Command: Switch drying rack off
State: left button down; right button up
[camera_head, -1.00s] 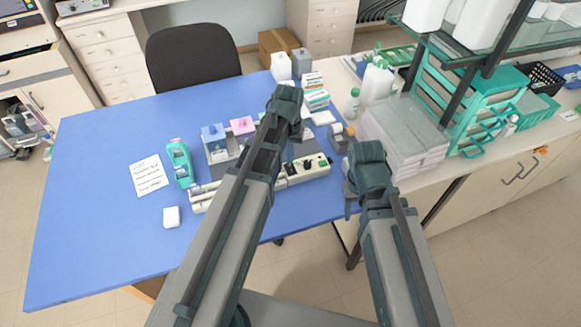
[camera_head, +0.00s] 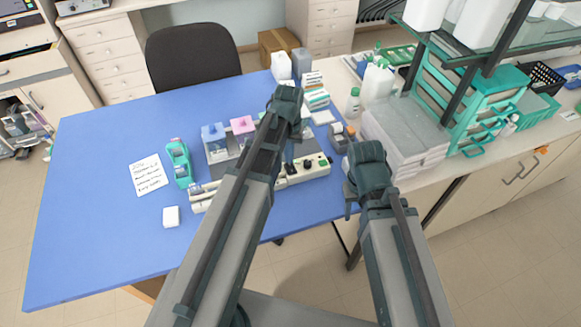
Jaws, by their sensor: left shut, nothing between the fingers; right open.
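The drying rack (camera_head: 316,170) is a long cream-coloured unit on the blue table, with dark knobs or switches on its right end and pale rails at its left end. My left arm crosses in front of its middle and hides that part. My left gripper (camera_head: 290,168) points down at the rack's control end, shut and empty, at or just above the panel; contact cannot be told. The switch position is too small to read. My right gripper (camera_head: 350,208) hangs by the table's right edge, right of the rack, mostly hidden behind its own wrist.
Staining jars with blue (camera_head: 212,134) and pink (camera_head: 243,126) contents stand behind the rack. A teal tape dispenser (camera_head: 179,163), a note (camera_head: 150,175) and a white block (camera_head: 171,217) lie left. The table's left side is clear.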

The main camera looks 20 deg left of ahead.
aim_at(290, 165)
pick_arm(q)
jog(key=shift+f+b, duration=0.7)
jog(key=shift+f, duration=0.05)
dwell(0.3)
notch_tip(290, 165, up, 7)
jog(key=p, duration=0.7)
jog(key=shift+r, duration=0.1)
jog(key=shift+d, duration=0.1)
jog(key=s+d+f+m+b, duration=0.1)
jog(key=s+d+m, duration=0.1)
jog(key=s+d, duration=0.3)
jog(key=s+d+f+m+y+b, duration=0.1)
jog(key=s+d+m, duration=0.1)
jog(key=s+d, duration=0.3)
jog(key=s, duration=0.4)
jog(key=shift+s+d+f+m+b, duration=0.15)
jog(key=shift+f+m+b, duration=0.15)
jog(key=shift+f+b, duration=0.1)
